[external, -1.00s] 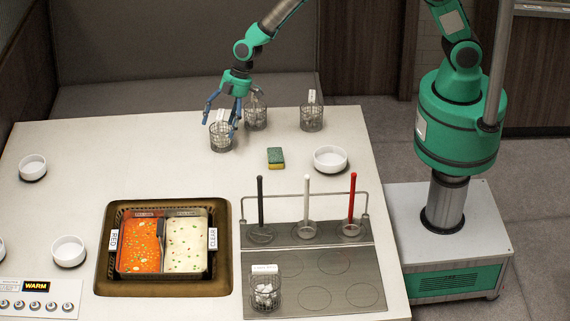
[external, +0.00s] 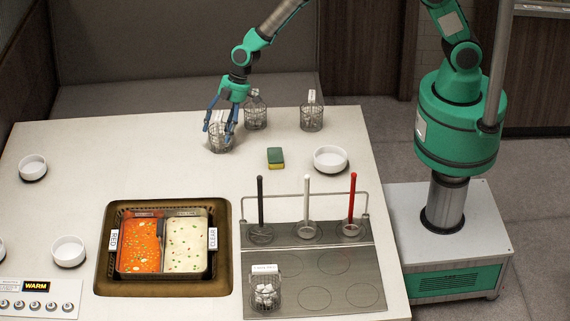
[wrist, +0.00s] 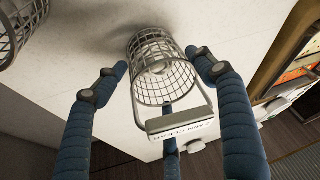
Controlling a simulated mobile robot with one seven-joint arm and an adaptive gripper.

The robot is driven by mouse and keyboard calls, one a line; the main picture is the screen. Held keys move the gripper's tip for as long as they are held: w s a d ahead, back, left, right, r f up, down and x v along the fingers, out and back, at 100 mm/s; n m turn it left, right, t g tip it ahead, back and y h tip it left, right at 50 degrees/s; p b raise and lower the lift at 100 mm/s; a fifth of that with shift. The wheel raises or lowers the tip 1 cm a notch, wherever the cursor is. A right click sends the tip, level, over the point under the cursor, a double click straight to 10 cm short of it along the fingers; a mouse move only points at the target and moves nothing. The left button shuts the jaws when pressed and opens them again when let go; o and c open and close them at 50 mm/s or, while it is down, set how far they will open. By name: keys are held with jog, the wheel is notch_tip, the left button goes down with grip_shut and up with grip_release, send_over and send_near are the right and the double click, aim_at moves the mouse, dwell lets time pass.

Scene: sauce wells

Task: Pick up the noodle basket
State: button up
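A wire basket (external: 219,143) stands near the back of the white table, with white contents and a white tag on its handle. In the wrist view the basket (wrist: 165,88) is between my fingers, and its tag (wrist: 181,133) ends in the word CLEAR. I cannot tell if it holds noodles. My gripper (external: 220,128) is lowered over it with blue fingers spread around its sides. In the wrist view the fingers of my gripper (wrist: 152,78) show gaps to the wire at left and right; the third finger is partly hidden by the basket and tag.
Similar baskets stand close to the right (external: 256,118) and farther right (external: 311,118); another basket (external: 266,292) is on the grey plate. A sponge (external: 275,158) and a white bowl (external: 330,159) lie in front. A two-part pot (external: 163,274) sits in the front recess.

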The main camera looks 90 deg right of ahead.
jog(key=c, duration=0.4)
jog(key=shift+r, duration=0.15)
jog(key=shift+w+r, duration=0.1)
jog(key=shift+r, duration=0.4)
jog(key=shift+a+p+v, duration=0.1)
jog(key=shift+p+v, duration=0.15)
jog(key=shift+v, duration=0.35)
jog(key=shift+a+p+v, duration=0.15)
jog(key=shift+p+v, duration=0.1)
jog(key=shift+v, duration=0.4)
jog(key=s, duration=0.5)
jog(key=s+r, duration=0.1)
jog(key=s, duration=0.9)
jog(key=shift+s+d+r, duration=0.15)
jog(key=shift+d+r, duration=0.1)
